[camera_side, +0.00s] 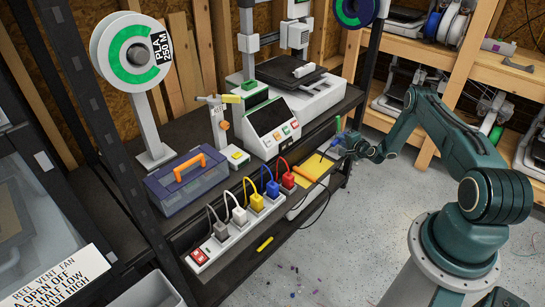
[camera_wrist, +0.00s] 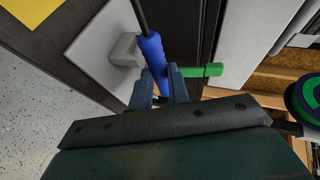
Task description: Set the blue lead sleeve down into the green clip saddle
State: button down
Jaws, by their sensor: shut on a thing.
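The blue lead sleeve (camera_wrist: 151,48) is in the wrist view, with a dark lead running out of its top end. My gripper (camera_wrist: 162,78) is shut on the sleeve's lower part. A green bar-like piece (camera_wrist: 205,70), which looks like the green clip saddle, lies just right of the fingers; its seat does not show. The sleeve is beside it, not seen in it. In the side view my gripper (camera_side: 347,147) is at the right end of the bench, close to a small upright green piece (camera_side: 338,124). The sleeve is too small there to make out well.
A pale plate with a grey block (camera_wrist: 125,50) lies left of the sleeve. A yellow sheet (camera_side: 316,167) lies near my gripper. A power strip (camera_side: 240,228) with several coloured plugs runs along the bench front. A screen unit (camera_side: 270,122) stands behind.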

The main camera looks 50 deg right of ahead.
jog(key=shift+f, duration=0.7)
jog(key=c, duration=1.3)
grip_release()
jog(key=shift+o, duration=0.2)
jog(key=shift+c, duration=0.2)
